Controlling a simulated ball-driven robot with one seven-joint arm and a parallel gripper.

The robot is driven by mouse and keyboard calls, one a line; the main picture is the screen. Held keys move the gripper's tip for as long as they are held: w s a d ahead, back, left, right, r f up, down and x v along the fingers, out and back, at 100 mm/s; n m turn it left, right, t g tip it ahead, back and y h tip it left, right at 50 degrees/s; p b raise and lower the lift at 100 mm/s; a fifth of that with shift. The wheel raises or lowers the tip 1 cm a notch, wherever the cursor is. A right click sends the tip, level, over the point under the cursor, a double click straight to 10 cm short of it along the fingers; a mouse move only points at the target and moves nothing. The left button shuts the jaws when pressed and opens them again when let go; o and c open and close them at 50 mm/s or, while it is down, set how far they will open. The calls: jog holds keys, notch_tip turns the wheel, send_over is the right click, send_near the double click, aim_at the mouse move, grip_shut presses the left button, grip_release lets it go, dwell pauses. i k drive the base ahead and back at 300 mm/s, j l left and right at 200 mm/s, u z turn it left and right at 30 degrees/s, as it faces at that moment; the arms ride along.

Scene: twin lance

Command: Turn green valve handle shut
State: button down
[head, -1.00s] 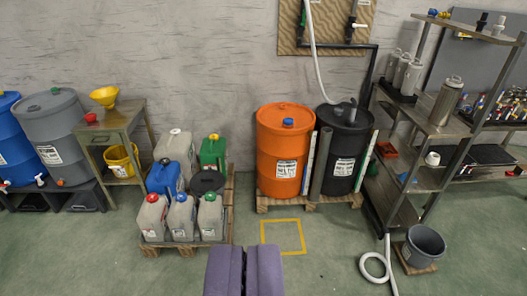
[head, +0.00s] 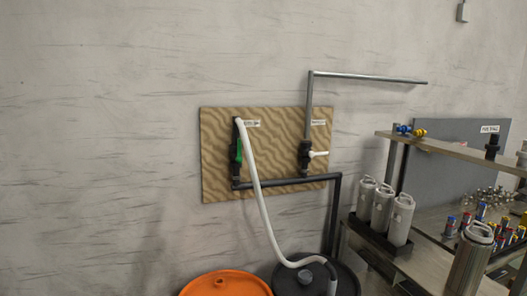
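The green valve handle (head: 238,153) is on the left of a brown wavy-patterned board (head: 284,185) fixed to the wall. It looks upright, along the dark pipe. A white hose (head: 256,190) starts at the top of that valve, hangs in front of the board and runs down to the black drum (head: 292,278). The hose partly covers the valve's right side. A second valve with a white handle (head: 318,154) sits on the right of the board, its handle pointing sideways. My gripper is not in this view.
An orange drum (head: 226,284) stands below the board. A grey pipe (head: 368,79) runs above it. A metal shelf (head: 455,150) with grey canisters (head: 382,208) and small fittings stands at the right. The wall left of the board is bare.

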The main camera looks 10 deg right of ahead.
aim_at(239, 159)
jog(key=i+j+z, duration=0.1)
jog(key=i, duration=0.2)
jog(key=i+z, duration=0.15)
jog(key=i, duration=0.9)
jog(key=i+j+z, duration=0.1)
jog(key=i, duration=0.9)
